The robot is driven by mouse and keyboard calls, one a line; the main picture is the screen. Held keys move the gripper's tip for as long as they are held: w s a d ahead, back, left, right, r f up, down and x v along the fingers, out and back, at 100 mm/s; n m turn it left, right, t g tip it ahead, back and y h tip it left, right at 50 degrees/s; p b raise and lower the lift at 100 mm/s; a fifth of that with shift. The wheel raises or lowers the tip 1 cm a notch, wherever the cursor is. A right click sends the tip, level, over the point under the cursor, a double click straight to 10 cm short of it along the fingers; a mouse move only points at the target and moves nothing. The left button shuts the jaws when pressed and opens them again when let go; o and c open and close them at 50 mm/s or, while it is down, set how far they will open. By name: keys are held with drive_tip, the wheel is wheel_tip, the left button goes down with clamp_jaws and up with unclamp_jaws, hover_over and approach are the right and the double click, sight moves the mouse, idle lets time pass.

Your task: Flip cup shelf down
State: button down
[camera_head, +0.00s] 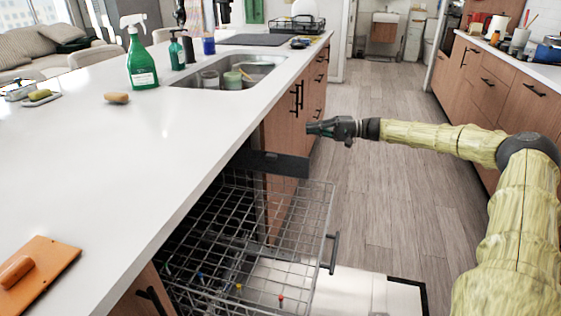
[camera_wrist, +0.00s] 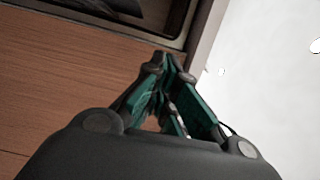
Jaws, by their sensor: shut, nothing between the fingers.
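A wire dishwasher rack (camera_head: 250,205) is pulled out below the counter edge. A dark flat panel (camera_head: 275,164) stands along its far side and looks like the cup shelf, raised; I cannot tell for sure. My gripper (camera_head: 310,128) is above and to the right of this panel, apart from it, pointing left toward the wooden cabinet side. Its green-padded fingers (camera_wrist: 170,68) are shut and empty in the wrist view. The cup shelf cannot be made out in the wrist view.
The white island counter (camera_head: 190,130) edge runs close to my gripper. The open dishwasher door (camera_head: 350,292) lies low in front. A spray bottle (camera_head: 141,62) and the sink (camera_head: 230,72) are on the island. The floor (camera_head: 385,215) to the right is clear.

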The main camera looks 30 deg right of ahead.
wheel_tip(320, 180, down, 6)
drive_tip(key=b, duration=0.4)
drive_tip(key=shift+w+d, duration=0.15)
drive_tip(key=shift+d, duration=0.15)
drive_tip(key=shift+f, duration=0.15)
drive_tip(key=w+a+b, duration=0.2)
drive_tip(key=w+a, duration=0.1)
drive_tip(key=a, duration=0.8)
drive_tip(key=shift+a, duration=0.1)
